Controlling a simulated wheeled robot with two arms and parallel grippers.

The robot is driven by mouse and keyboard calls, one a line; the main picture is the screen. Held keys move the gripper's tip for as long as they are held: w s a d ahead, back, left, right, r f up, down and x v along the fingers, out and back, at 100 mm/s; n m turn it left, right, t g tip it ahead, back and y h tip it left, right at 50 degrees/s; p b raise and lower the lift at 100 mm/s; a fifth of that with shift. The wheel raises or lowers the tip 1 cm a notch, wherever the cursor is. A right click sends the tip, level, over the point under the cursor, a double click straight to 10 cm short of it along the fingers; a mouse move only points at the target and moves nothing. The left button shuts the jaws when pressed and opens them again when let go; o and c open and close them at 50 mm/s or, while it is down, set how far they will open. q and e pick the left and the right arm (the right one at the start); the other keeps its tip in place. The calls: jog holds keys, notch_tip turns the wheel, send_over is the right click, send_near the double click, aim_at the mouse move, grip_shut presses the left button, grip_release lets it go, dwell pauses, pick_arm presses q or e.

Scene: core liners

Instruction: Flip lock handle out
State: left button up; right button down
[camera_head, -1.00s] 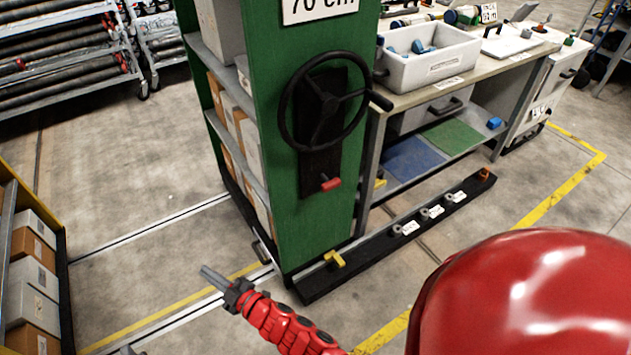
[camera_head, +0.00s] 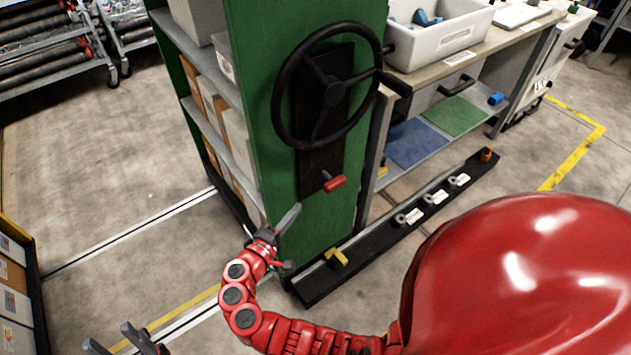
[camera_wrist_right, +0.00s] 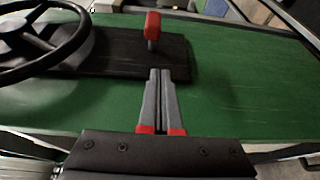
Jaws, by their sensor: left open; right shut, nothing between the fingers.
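The lock handle is a small red lever (camera_head: 334,183) at the lower end of a black plate (camera_head: 322,120) on the end panel of a green shelf. It also shows in the right wrist view (camera_wrist_right: 153,27), on a dark stem just beyond my fingertips. A black handwheel (camera_head: 327,84) is mounted above it. My right gripper (camera_head: 291,215) is shut and empty, below and left of the red lever, apart from it. In the wrist view its fingers (camera_wrist_right: 159,75) point toward the lever. My left gripper (camera_head: 112,340) is open at the bottom left edge, far from the shelf.
A black floor rail (camera_head: 380,233) with a yellow lever (camera_head: 337,257) and several labelled grey parts runs along the shelf's base. A workbench (camera_head: 470,52) with a white bin stands to the right. Open floor (camera_head: 110,170) lies to the left.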

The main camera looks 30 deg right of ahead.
aim_at(336, 189)
jog(key=shift+s+d+r+m+h, duration=0.2)
jog(key=shift+s+r+m+h, duration=0.15)
jog(key=shift+r, duration=0.2)
jog(key=x, duration=1)
jog(key=shift+s+d+f+p, duration=0.1)
jog(key=shift+f+p, duration=0.05)
jog(key=shift+p, duration=0.15)
jog(key=shift+s, duration=0.15)
jog(key=s+p, duration=0.1)
jog(key=s, duration=0.3)
jog(key=shift+s+d, duration=0.15)
jog(key=shift+f+g, duration=0.15)
jog(key=shift+g, duration=0.25)
